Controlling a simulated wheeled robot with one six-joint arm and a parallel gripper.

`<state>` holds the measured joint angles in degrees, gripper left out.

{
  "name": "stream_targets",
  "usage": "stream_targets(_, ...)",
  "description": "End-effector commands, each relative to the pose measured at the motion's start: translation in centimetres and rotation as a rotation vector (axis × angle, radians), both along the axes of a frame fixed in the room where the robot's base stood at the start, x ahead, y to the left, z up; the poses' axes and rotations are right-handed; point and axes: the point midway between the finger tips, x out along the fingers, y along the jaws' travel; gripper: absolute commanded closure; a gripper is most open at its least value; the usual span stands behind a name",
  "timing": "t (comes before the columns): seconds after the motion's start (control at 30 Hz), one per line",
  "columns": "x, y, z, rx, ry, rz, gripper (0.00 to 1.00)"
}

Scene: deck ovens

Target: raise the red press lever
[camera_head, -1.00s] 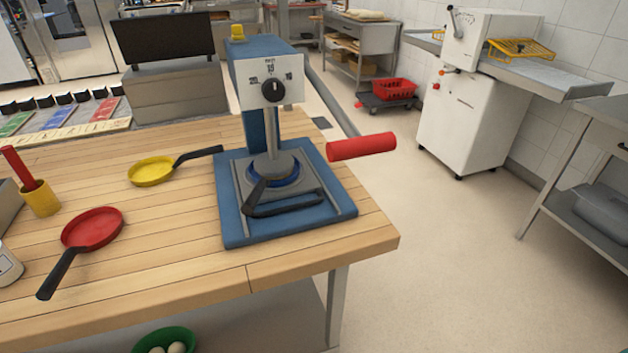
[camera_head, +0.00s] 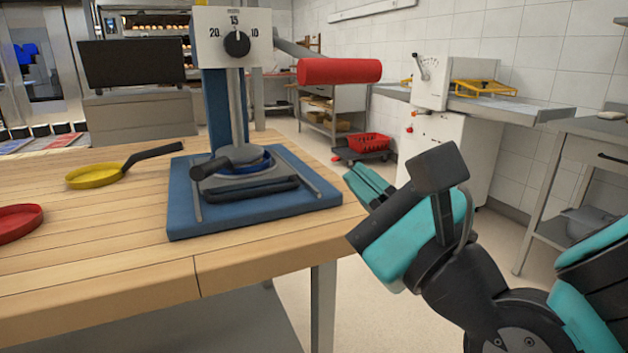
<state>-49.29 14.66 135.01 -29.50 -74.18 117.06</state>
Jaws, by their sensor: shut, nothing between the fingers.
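The red press lever handle (camera_head: 339,71) is a thick red cylinder lying level in the picture, at the right of the press. Its grey arm (camera_head: 292,48) slopes down to it from behind the dial plate. The blue press (camera_head: 180,207) stands on the wooden table with its white dial plate (camera_head: 213,22) on top. My gripper (camera_head: 366,186) is teal and black, shut and empty. It is below and slightly right of the red handle in the picture, beside the table's right corner, and does not touch the handle.
A yellow pan (camera_head: 93,176) and a red pan (camera_head: 18,222) lie on the wooden table (camera_head: 120,260) left of the press. A white machine (camera_head: 437,150) and a grey table (camera_head: 590,131) stand at the right.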

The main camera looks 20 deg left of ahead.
Motion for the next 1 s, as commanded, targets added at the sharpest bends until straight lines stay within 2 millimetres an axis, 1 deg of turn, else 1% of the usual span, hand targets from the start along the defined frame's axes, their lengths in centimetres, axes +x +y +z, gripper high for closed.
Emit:
stream_targets(0.03,-0.7,0.7,-2.3,0.132,0.063,0.027,1.0)
stream_targets(0.1,-1.3,0.9,-2.8,0.303,0.138,0.063,1.0)
stream_targets(0.2,-2.1,0.8,-3.2,0.48,0.211,0.111,1.0)
stream_targets(0.3,-2.5,0.7,-3.3,0.576,0.25,0.144,1.0)
stream_targets(0.43,-2.6,0.6,-3.1,0.617,0.265,0.156,1.0)
stream_targets(0.77,-2.4,0.8,-2.7,0.615,0.263,0.154,1.0)
stream_targets(0.87,-1.9,1.4,-2.0,0.612,0.262,0.152,1.0)
stream_targets(1.0,-0.5,2.9,-0.2,0.612,0.262,0.152,1.0)
